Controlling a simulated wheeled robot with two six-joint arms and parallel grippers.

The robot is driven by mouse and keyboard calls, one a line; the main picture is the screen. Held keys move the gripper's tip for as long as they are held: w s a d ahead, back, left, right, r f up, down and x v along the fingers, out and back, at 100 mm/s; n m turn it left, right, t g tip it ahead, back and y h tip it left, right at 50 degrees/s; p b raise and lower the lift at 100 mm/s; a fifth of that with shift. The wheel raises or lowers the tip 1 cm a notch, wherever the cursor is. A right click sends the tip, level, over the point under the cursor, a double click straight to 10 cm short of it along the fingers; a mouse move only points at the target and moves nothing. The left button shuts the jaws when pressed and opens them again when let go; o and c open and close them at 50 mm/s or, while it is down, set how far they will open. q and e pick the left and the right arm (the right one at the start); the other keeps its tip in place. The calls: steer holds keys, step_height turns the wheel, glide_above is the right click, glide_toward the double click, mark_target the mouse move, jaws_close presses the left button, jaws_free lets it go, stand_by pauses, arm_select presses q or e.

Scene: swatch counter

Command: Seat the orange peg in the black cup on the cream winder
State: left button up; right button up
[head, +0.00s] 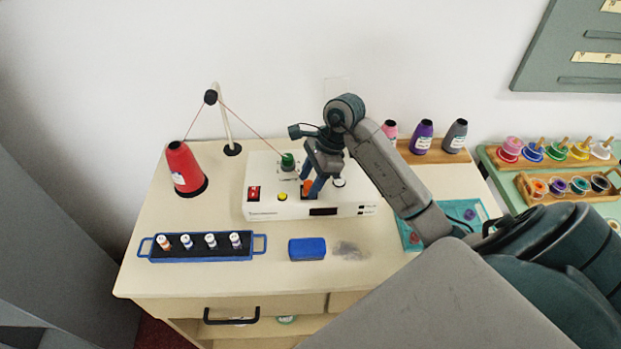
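The cream winder (261,208) stands at the back middle of the counter, with a red switch, a yellow button and a green spool on it. My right gripper (311,188) points down over the middle of the winder. Its blue-grey fingers are closed about the orange peg (307,187), which shows as a small patch between them. The peg's lower end is right at the winder's top. The black cup is mostly hidden by the fingers and the peg, so I cannot tell how deep the peg sits. My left gripper is out of view.
A red thread cone (184,168) and a thread post (225,120) stand at left. A blue tray (200,256) of small bobbins and a blue block (307,249) lie in front. More cones (422,137) and a teal tray (465,208) are at right.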

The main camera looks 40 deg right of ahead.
steer(key=shift+d+r, duration=0.25)
steer(key=shift+r, duration=0.2)
steer(key=b+v, duration=0.1)
steer(key=v, duration=0.8)
steer(key=shift+r+b, duration=0.35)
steer(key=shift+b, duration=0.05)
steer(key=shift+s+d+f, duration=0.1)
steer(key=shift+s, duration=0.05)
